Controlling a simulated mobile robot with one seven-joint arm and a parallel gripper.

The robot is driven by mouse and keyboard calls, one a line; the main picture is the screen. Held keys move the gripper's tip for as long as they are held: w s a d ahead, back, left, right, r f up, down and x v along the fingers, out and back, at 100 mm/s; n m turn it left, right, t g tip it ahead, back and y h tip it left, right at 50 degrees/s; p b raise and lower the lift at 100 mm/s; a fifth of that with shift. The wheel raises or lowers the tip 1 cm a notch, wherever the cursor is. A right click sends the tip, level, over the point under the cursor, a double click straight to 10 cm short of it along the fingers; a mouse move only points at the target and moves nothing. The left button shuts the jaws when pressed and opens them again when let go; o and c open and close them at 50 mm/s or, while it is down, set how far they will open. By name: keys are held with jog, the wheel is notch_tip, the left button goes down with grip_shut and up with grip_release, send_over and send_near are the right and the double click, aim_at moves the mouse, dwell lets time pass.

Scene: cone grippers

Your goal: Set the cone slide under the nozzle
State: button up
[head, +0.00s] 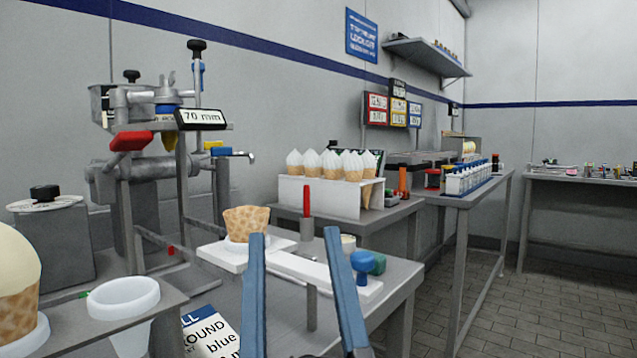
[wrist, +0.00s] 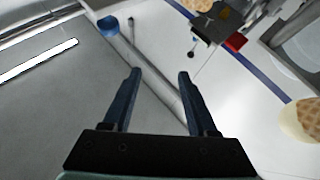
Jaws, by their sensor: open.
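The cone slide (head: 225,258) is a flat white piece on the metal bench, with an empty waffle cone (head: 247,222) upright on it. A pale bar (head: 318,272) runs right from it towards a blue knob (head: 362,262). A blue round part also shows at the upper left of the wrist view (wrist: 108,25).
A red upright handle (head: 306,200) stands behind the bar. A white rack (head: 320,196) of filled cones is farther back. A white cup (head: 124,298) and a large filled cone (head: 18,275) are at front left.

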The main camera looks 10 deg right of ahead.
jog(key=r+g+p, duration=0.1)
jog(key=p, duration=0.1)
jog(key=m+g+p, duration=0.1)
jog(key=g+p, duration=0.5)
jog(key=p, duration=1.6)
send_near(358, 255)
jog(key=shift+h, duration=0.4)
jog(key=w+p, duration=0.1)
jog(key=w, duration=0.3)
jog(key=w+p, duration=0.1)
jog(key=w, duration=0.3)
jog(key=w+p, duration=0.1)
jog(key=w, duration=0.4)
jog(key=shift+f, duration=0.35)
grip_shut()
jog(key=shift+a, duration=0.1)
